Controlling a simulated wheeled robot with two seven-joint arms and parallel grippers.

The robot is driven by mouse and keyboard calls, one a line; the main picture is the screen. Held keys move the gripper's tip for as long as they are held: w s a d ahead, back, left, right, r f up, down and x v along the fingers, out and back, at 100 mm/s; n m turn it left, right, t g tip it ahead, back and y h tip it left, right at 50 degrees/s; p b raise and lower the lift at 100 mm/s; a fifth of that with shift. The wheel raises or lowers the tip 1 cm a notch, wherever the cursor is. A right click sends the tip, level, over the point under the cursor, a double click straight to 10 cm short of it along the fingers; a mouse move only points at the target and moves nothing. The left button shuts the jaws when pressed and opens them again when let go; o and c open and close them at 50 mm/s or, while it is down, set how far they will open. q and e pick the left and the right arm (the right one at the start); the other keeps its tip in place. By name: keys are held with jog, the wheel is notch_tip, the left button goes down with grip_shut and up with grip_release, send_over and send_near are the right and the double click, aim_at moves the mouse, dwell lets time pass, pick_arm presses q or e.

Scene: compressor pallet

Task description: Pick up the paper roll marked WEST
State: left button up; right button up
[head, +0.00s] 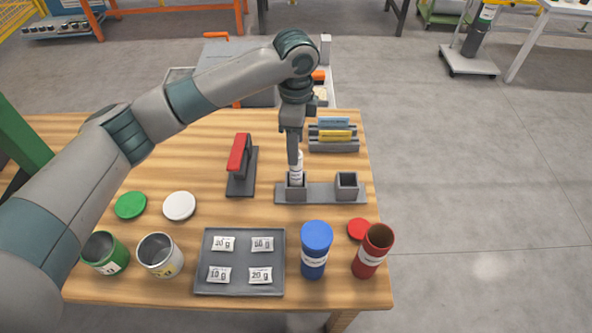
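A white paper roll (298,169) stands upright in the left square socket of a grey two-socket holder (321,193). It has small dark lettering that I cannot read. The right socket (347,184) looks empty. My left gripper (294,158) points down from above at the roll, with a finger in front of its left side. The far finger is hidden, so I cannot tell whether the gripper is closed on the roll. My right gripper is not in view.
A red-handled tool (239,155) stands left of the holder, and a rack with blue and yellow pieces (333,145) behind it. In front are a tray of packets (239,289), a blue container (316,243), a red cup (373,252), and green and white cans with loose lids.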

aim_at(296, 175)
pick_arm(q)
jog(key=shift+f, duration=0.65)
jog(key=shift+s+f+p, duration=0.15)
jog(key=shift+f+p, duration=0.15)
jog(key=shift+p, duration=0.15)
jog(key=f, duration=0.1)
jog(key=f+p, duration=0.1)
jog(key=f, duration=0.1)
jog(key=f+p, duration=0.1)
jog(key=shift+s+f, duration=0.25)
jog(key=shift+f, duration=0.05)
jog(key=shift+c, duration=0.2)
grip_shut()
